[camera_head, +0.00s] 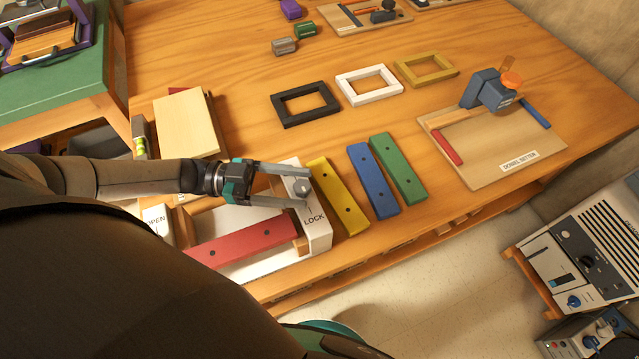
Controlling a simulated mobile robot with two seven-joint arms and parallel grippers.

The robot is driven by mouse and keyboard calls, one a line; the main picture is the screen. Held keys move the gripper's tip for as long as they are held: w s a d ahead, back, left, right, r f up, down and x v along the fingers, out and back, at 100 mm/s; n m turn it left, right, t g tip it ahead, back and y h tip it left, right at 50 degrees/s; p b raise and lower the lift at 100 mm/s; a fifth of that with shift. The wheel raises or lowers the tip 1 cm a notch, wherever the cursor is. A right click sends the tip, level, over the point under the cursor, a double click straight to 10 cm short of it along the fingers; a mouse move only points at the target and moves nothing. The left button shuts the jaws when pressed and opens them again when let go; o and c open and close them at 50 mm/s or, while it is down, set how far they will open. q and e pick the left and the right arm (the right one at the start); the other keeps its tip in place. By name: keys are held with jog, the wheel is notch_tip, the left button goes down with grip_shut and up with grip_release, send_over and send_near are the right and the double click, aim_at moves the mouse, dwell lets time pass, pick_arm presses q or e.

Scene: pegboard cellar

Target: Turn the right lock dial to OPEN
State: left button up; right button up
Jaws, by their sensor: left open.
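The right lock dial (301,187) is a small grey knob on a white end block (318,236) marked LOCK. My left gripper (304,188) reaches in from the left and is open, with one finger on each side of the dial in the picture. I cannot tell whether the fingers touch it or how high they are. A second white block (157,220) marked OPEN stands at the left end of the fixture, partly hidden by my arm. A red bar (243,244) lies between the two blocks. My right gripper is not in view.
Yellow (337,196), blue (373,181) and green (398,169) bars lie right of the dial block. Black (304,103), white (369,85) and yellow (426,68) frames lie behind. A dowel setter board (490,165) is at the right. The table edge is close in front.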

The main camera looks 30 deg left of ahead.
pick_arm(q)
jog(key=x, duration=0.5)
grip_shut()
dwell(0.5)
